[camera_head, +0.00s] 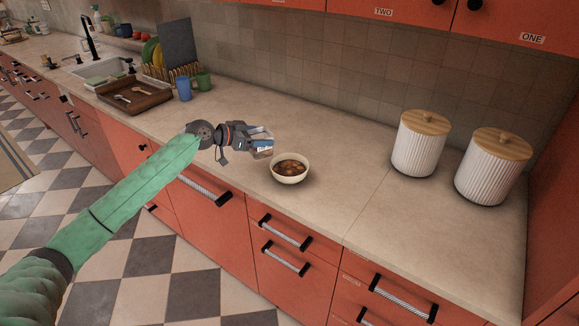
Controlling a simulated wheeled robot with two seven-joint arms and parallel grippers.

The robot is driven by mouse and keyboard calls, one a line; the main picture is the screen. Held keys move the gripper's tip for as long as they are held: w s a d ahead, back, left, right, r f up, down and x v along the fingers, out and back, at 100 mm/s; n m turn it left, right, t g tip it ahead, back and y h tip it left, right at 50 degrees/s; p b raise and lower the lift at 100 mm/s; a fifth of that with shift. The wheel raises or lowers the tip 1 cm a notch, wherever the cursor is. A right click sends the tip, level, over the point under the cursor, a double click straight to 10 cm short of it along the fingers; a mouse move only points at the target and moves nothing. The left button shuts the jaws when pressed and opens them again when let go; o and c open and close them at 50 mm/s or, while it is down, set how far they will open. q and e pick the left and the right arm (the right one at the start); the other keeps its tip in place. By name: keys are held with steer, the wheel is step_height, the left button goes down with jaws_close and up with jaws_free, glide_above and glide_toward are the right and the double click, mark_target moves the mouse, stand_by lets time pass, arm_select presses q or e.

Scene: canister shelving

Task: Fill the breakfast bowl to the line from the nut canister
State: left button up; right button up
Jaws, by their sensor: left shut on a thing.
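The cream bowl (290,179) stands upright on the counter near its front edge. It has brown contents, and I cannot make out a line in it. My left gripper (262,143) is just behind and left of the bowl, shut on a small pale thing (265,151). The gripper mostly hides that thing, so I cannot tell what it is. Two white ribbed canisters, a left one (418,150) and a right one (488,175), stand to the right with wooden lids on. I cannot tell their contents. My right gripper is not in view.
The counter (350,205) is clear between the bowl and the canisters. A blue cup (184,90), a green cup (204,81), a wooden tray (135,103) and a dish rack stand at the back left. Cabinets labelled ONE and TWO hang above.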

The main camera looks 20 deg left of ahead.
arm_select(q)
steer(key=shift+w+a+r+b, duration=0.1)
steer(key=shift+a+r+b, duration=0.4)
steer(key=shift+a+r, duration=0.65)
steer(key=shift+a+r+b, duration=0.45)
steer(key=shift+a+r, duration=0.45)
steer(key=shift+a, duration=0.4)
